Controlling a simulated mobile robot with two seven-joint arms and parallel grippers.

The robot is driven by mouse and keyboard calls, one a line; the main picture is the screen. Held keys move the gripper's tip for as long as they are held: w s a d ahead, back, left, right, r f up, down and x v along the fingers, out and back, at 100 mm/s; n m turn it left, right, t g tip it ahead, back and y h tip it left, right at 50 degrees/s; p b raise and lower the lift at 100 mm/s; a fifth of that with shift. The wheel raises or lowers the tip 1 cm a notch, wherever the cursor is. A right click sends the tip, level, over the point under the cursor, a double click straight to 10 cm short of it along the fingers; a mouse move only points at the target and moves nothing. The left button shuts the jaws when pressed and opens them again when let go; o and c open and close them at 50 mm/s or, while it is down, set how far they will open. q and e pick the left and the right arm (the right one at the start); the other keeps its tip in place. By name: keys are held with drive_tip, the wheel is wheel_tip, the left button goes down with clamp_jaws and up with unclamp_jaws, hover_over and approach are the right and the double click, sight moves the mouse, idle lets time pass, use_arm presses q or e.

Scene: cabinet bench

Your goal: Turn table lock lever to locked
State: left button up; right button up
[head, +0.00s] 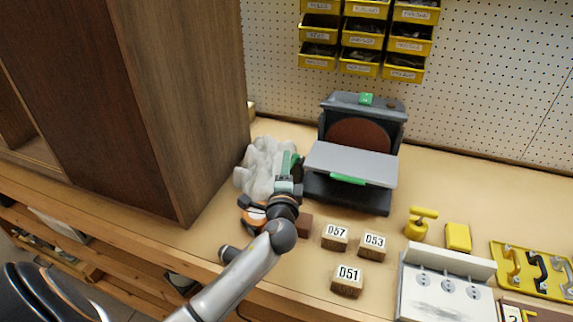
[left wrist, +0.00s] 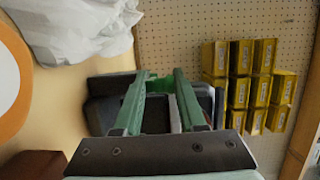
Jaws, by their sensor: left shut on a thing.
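The disc sander (head: 362,140) stands on the bench with a brown disc and a grey tilting table (head: 350,162) in front of it. My left gripper (head: 288,163) is at the left side of the sander table. In the left wrist view its green fingers (left wrist: 163,76) reach to the sander's side and are shut on a small part between them, which appears to be the table lock lever. The lever is mostly hidden by the fingers, so its angle cannot be told. My right gripper is not in view.
A pale crumpled bag (head: 262,165) lies left of the gripper, near a tall brown cabinet (head: 185,100). Blocks marked 057 (head: 335,236), 053 (head: 372,246) and 051 (head: 347,280) sit in front. Yellow bins (head: 361,40) hang on the pegboard behind. A white switch box (head: 447,285) stands at right.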

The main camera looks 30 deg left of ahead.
use_arm(q)
drive_tip(key=shift+w+d+r+n+g+y+b, duration=0.15)
drive_tip(key=shift+d+r+n+g+y+b, duration=0.15)
drive_tip(key=shift+r+n+y+b, duration=0.25)
clamp_jaws()
drive_tip(key=shift+y, duration=0.45)
drive_tip(key=o, duration=0.9)
unclamp_jaws()
drive_tip(key=shift+f+g, duration=0.1)
drive_tip(key=shift+g, duration=0.2)
drive_tip(key=shift+d+f, duration=0.1)
drive_tip(key=shift+f, duration=0.05)
